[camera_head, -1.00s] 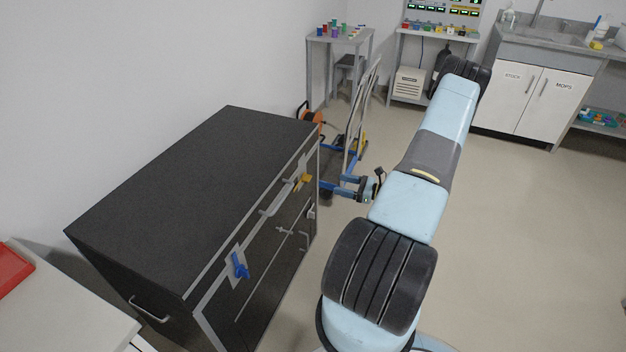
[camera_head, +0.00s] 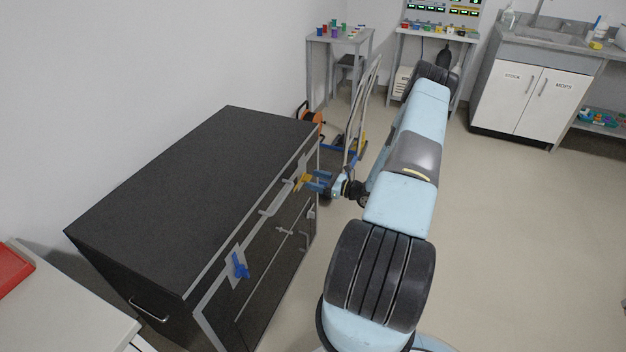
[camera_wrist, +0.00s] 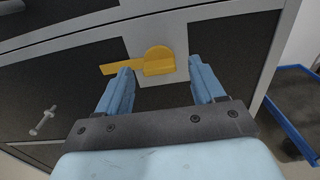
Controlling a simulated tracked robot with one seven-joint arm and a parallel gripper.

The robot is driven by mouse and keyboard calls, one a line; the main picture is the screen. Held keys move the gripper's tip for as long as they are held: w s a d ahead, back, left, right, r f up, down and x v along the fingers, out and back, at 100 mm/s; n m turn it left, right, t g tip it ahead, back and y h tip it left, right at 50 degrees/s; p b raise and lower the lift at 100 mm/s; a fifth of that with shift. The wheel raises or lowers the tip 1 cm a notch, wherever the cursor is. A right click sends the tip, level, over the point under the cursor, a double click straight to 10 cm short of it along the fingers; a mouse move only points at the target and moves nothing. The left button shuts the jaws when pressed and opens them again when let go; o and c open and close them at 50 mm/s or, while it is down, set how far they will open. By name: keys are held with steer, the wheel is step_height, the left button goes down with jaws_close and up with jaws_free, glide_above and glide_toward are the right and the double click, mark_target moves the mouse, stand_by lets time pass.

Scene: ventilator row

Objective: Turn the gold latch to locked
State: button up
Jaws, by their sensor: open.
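The gold latch (camera_wrist: 158,60) is a yellow knob with a flat handle on a light plate on the cabinet front. In the wrist view its handle points left. In the head view the gold latch (camera_head: 303,181) is near the far end of the dark cabinet (camera_head: 200,190), partly hidden by my gripper. My gripper (camera_wrist: 164,78) is open, its two blue fingers on either side of the latch's knob, with the left finger close to the handle. I cannot tell whether they touch. In the head view my gripper (camera_head: 315,181) is right at the latch.
A blue latch (camera_head: 240,266) sits at the near end of the cabinet front. A bar handle (camera_head: 275,200) lies between the latches. A blue-framed cart (camera_head: 350,150) stands just beyond the cabinet. The floor to the right is clear.

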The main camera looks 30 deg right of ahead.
steer(key=shift+x, duration=1)
steer(key=shift+c, duration=0.4)
jaws_close()
steer(key=shift+d, duration=0.3)
